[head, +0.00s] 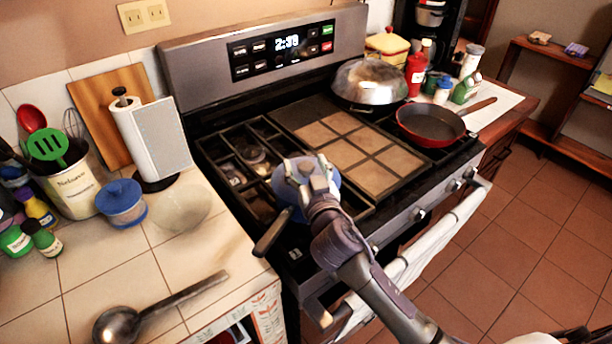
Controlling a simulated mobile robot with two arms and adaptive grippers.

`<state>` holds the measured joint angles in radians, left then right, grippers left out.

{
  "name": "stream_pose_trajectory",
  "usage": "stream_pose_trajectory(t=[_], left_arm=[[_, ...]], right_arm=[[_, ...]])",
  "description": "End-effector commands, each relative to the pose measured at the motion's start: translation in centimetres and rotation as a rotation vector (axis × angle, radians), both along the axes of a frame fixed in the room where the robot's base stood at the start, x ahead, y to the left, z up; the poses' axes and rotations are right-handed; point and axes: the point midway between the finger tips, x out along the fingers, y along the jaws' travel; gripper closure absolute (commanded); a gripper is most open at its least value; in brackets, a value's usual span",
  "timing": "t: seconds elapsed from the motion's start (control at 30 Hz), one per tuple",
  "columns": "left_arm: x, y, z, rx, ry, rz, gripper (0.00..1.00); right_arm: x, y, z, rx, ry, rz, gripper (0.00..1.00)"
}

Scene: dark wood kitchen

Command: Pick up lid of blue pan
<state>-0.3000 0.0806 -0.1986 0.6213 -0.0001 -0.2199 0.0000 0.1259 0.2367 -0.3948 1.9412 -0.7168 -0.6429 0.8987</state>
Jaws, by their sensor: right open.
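The blue pan (287,191) sits on the front left of the stove, its dark handle (271,232) pointing toward the counter. My right gripper (318,170) is over the pan, with its fingers open, and hides much of its middle and right side. I cannot tell whether the pale surface at the pan's top is a lid, or whether the fingers touch it. My left gripper is not in view.
A red pan (432,124) and a silver dome (369,82) are on the stove's right side. A glass-like bowl or lid (183,209), a blue-lidded jar (121,201), a paper towel roll (160,140) and a ladle (119,324) are on the left counter.

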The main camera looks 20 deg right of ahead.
Motion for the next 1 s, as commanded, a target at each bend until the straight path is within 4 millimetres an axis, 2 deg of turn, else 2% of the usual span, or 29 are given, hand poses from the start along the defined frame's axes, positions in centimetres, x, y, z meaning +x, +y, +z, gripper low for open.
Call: stream_pose_trajectory(t=[0.07,0.4,0.5,0.8,1.0], left_arm=[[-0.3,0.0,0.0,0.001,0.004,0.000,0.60],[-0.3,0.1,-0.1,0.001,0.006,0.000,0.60],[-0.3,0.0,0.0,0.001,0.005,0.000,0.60],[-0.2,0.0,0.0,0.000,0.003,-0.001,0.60],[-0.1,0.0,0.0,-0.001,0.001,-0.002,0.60]], right_arm=[[0.0,0.0,0.0,0.000,0.000,0.000,0.33],[-0.1,0.0,-0.1,0.000,0.001,0.000,0.88],[-0.1,0.0,-0.1,0.000,0.001,0.000,1.00],[0.0,0.0,0.3,0.002,-0.002,0.000,1.00],[-0.1,0.0,2.3,0.002,-0.005,0.000,1.00]])
